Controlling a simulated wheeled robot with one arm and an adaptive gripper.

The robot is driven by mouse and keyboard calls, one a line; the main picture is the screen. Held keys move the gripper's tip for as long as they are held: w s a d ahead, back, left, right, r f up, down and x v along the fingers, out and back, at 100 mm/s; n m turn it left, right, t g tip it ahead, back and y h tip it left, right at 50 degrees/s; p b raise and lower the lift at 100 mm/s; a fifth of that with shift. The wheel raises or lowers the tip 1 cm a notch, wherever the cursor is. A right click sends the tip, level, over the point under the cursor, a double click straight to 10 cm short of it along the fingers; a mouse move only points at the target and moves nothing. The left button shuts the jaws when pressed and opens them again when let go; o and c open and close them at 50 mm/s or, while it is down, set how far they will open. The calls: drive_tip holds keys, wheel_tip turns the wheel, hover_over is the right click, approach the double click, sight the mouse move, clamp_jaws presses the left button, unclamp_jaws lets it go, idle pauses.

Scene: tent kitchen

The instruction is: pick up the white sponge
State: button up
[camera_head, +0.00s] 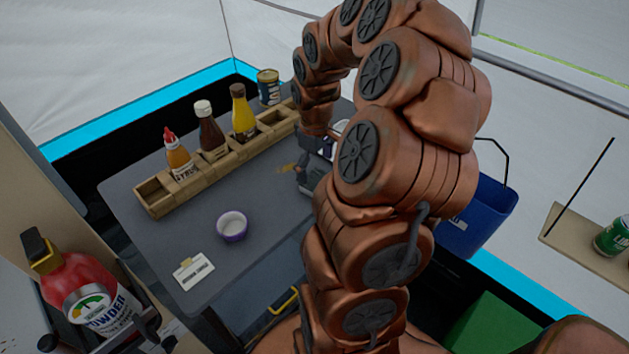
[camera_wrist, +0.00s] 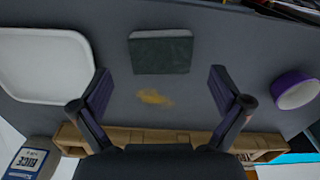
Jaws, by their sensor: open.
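The sponge (camera_wrist: 160,54) lies flat on the grey table in the wrist view, with a dark green face up and a thin white edge along its far side. My gripper (camera_wrist: 160,76) is open and empty, its two fingers spread wide to the left and right of the sponge's near edge. The fingers do not appear to touch it. In the head view my gripper (camera_head: 304,178) is low over the table, partly hidden by my arm. I cannot make out the sponge there.
A mustard-coloured stain (camera_wrist: 155,97) lies nearer than the sponge. A white tray (camera_wrist: 88,88) is at left, a purple bowl (camera_head: 232,230) is apart from the gripper. A wooden rack (camera_head: 152,198) holds several bottles. A label card (camera_head: 193,271) lies near the table's edge.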

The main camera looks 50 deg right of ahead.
sight(315, 179)
drive_tip(key=shift+s+f, duration=0.1)
drive_tip(key=shift+f, duration=1.75)
drive_tip(key=shift+a, duration=0.1)
drive_tip(key=c, duration=0.7)
